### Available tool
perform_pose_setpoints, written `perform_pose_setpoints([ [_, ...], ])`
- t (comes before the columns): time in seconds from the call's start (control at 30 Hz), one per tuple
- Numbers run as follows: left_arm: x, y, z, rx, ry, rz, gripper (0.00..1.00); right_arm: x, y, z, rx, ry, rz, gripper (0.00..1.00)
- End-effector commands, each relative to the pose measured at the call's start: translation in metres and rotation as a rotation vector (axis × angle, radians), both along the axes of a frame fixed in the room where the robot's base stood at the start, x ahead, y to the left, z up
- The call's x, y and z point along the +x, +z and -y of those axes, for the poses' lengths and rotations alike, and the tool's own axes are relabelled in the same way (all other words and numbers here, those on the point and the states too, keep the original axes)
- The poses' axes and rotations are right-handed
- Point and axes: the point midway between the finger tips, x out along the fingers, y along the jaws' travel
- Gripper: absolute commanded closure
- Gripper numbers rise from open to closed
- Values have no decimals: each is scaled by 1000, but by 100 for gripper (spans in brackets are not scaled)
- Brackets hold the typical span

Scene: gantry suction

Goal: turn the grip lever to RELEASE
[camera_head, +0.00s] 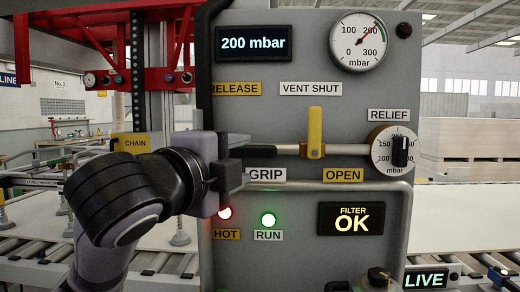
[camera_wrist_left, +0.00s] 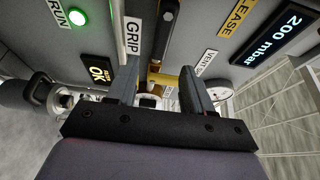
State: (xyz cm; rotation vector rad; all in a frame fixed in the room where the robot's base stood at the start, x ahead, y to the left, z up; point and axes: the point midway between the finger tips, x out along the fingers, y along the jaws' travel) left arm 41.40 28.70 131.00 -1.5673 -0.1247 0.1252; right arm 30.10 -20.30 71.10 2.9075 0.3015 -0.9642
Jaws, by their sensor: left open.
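The grip lever's dark handle (camera_head: 262,150) lies about level between the yellow RELEASE label (camera_head: 235,88) and the white GRIP label (camera_head: 266,175). Its left part is hidden behind my left gripper (camera_head: 243,158). In the left wrist view the dark lever (camera_wrist_left: 168,22) shows between the fingers of my left gripper (camera_wrist_left: 160,68), with the GRIP label (camera_wrist_left: 133,37) on one side and the RELEASE label (camera_wrist_left: 237,17) on the other. The gripper is open, its fingers on either side of the handle; contact cannot be told. My right gripper is out of view.
Right of the lever, a yellow vent handle (camera_head: 315,132) stands upright on a metal pipe (camera_head: 345,149) that leads to the relief knob (camera_head: 397,151). A rail (camera_head: 330,186) runs below. The display (camera_head: 253,43) reads 200 mbar.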

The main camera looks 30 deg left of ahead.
Motion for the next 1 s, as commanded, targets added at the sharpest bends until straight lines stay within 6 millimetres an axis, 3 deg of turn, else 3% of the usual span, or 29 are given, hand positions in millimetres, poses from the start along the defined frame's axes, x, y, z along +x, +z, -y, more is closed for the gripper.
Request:
perform_pose_setpoints([
  [0.37, 19, 4, -3, 2, 0, -4, 49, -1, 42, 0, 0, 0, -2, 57],
  [0.63, 58, 0, -9, -1, 0, -3, 49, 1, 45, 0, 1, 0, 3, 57],
  [1.0, 66, 0, -10, 0, -2, 0, 49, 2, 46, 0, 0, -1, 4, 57],
])
